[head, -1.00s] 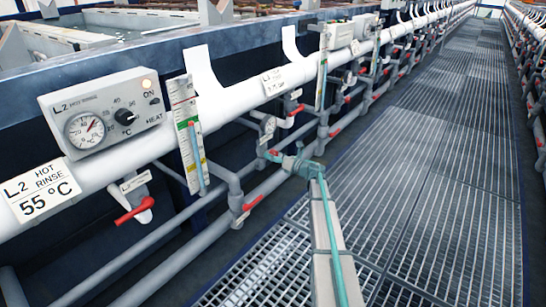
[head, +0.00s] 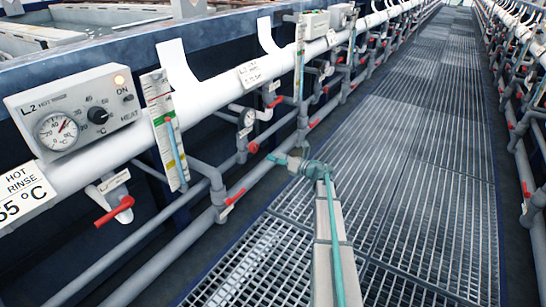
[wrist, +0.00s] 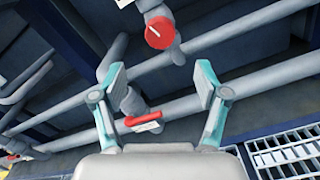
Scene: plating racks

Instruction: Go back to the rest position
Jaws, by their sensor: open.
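My gripper (head: 280,158) is teal and sits at the end of my arm, over the edge of the grating beside the pipework in the head view. In the wrist view my gripper (wrist: 161,80) has its two fingers spread wide with nothing between them. A round red valve knob (wrist: 160,32) lies beyond the fingertips; a red knob (head: 253,147) also shows just left of my gripper in the head view. A red lever handle (wrist: 144,122) with a white tag is seen between the fingers, lower in the picture. No contact with either shows.
Grey pipes with red levers (head: 115,212) run along that side. The grated walkway (head: 410,200) is clear; more pipework lines its right.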

